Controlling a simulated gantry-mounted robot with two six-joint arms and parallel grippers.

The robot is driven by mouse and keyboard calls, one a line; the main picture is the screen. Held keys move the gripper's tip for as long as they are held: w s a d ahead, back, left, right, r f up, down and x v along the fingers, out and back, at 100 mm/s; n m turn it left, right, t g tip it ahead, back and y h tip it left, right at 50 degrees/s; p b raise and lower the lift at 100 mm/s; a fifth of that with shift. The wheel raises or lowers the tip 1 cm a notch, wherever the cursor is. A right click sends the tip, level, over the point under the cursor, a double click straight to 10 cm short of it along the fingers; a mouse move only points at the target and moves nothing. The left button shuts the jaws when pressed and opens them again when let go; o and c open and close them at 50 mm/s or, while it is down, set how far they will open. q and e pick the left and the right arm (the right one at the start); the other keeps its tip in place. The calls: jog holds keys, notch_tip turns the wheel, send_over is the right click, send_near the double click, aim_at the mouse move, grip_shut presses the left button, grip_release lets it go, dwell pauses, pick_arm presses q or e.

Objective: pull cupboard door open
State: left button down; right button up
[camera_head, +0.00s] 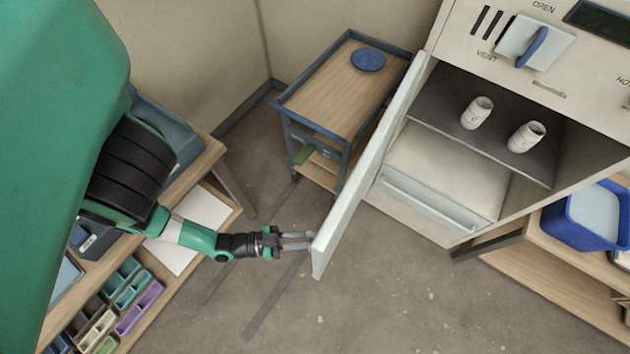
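The white cupboard door (367,165) stands wide open, swung out from the cupboard (445,200) and seen nearly edge-on. My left gripper (312,240) is at the door's free end, on its outer side, with its fingertips at or very near the door. Any handle on that outer face is hidden, and I cannot tell whether the fingers are closed on something. Inside the cupboard, two pale jars (477,113) and (525,136) stand on a dark shelf (440,105). My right gripper is not in view.
A wooden-topped trolley (330,95) with a blue plate (368,59) stands behind the door. A bench with coloured trays (139,307) is at lower left. A blue bucket (577,235) is on a low bench at right. The floor (390,310) in front is clear.

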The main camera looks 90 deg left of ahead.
pick_arm(q)
jog(key=c, duration=0.8)
grip_release()
jog(key=s+b, duration=0.2)
jog(key=s, duration=0.9)
jog(key=shift+s+d, duration=0.2)
jog(key=shift+s, duration=0.1)
